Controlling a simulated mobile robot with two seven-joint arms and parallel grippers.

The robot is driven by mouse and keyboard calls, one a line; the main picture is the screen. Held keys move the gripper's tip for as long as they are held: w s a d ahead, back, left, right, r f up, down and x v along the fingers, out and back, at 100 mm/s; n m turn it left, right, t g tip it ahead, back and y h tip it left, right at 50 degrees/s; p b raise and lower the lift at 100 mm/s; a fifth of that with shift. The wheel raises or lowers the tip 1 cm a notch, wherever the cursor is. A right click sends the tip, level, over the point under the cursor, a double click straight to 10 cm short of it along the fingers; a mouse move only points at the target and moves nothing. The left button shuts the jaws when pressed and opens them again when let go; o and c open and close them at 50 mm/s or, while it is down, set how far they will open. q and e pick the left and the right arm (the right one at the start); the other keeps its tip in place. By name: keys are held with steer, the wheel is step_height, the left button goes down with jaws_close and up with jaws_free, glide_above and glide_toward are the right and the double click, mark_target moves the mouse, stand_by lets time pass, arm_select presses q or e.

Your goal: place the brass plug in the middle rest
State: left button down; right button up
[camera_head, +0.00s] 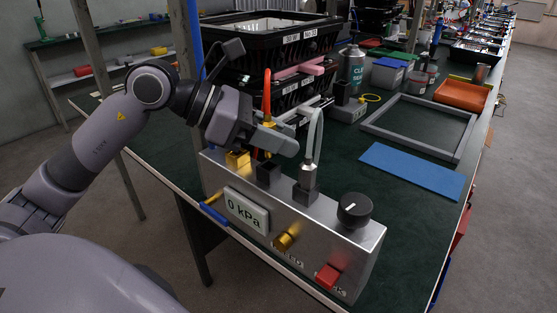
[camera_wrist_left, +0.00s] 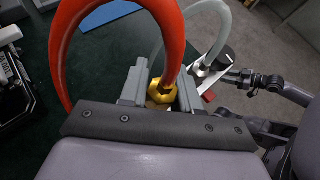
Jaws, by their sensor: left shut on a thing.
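My left gripper (camera_head: 279,147) is shut on the brass plug (camera_wrist_left: 160,93), which has a thick orange hose (camera_head: 266,92) curving up from it. In the left wrist view the plug sits between the two grey fingers of the gripper (camera_wrist_left: 161,90). The gripper is over the left part of a grey panel box (camera_head: 330,243). A black rest block (camera_head: 268,173) stands on the box top just below the gripper. A yellow block (camera_head: 238,161) is left of it, and a dark block (camera_head: 305,194) with a clear-hose plug is right. My right gripper (camera_wrist_left: 236,76) shows small and dark in the left wrist view; its jaws are unclear.
The box carries a 0 kPa display (camera_head: 246,211), a black knob (camera_head: 354,209), a brass fitting (camera_head: 285,241) and a red switch (camera_head: 328,276). Black crates (camera_head: 275,45) stand behind the gripper. A blue mat (camera_head: 413,170) and a grey frame (camera_head: 421,125) lie to the right.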

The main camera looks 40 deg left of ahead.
mark_target(277, 165)
arm_select(q)
steer(key=shift+f+b, duration=0.35)
steer(key=shift+f, duration=1.55)
steer(key=shift+f, duration=0.2)
steer(key=c, duration=0.8)
jaws_free()
steer(key=shift+a+r, duration=0.1)
steer(key=shift+r, duration=0.15)
steer(key=b+v, duration=0.1)
steer(key=v, duration=1.1)
steer(key=shift+b, duration=0.4)
